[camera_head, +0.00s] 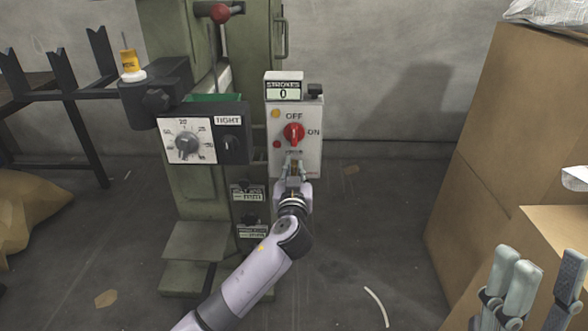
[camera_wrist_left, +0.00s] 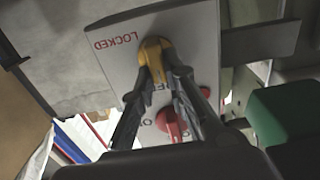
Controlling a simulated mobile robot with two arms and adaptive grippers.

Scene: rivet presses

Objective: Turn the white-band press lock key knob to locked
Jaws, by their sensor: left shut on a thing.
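The green press (camera_head: 185,215) stands left of centre with a grey-white control box (camera_head: 312,150) on its right side. The box carries a red OFF/ON knob (camera_head: 294,134), also seen in the left wrist view (camera_wrist_left: 172,122). My left gripper (camera_head: 293,165) is at the box's lower part, below the red knob. In the left wrist view its fingers (camera_wrist_left: 158,75) are shut on a yellow key knob (camera_wrist_left: 153,48). The red LOCKED label (camera_wrist_left: 115,40) lies to the left of the key knob. My right gripper (camera_head: 540,275) is open and empty at the lower right.
A dial (camera_head: 188,141) and a TIGHT selector (camera_head: 231,142) sit left of the box, and a STROKES counter (camera_head: 284,86) is on top. Cardboard boxes (camera_head: 505,120) stand at the right. A black rack (camera_head: 75,90) is at the left. Floor right of the press is mostly clear.

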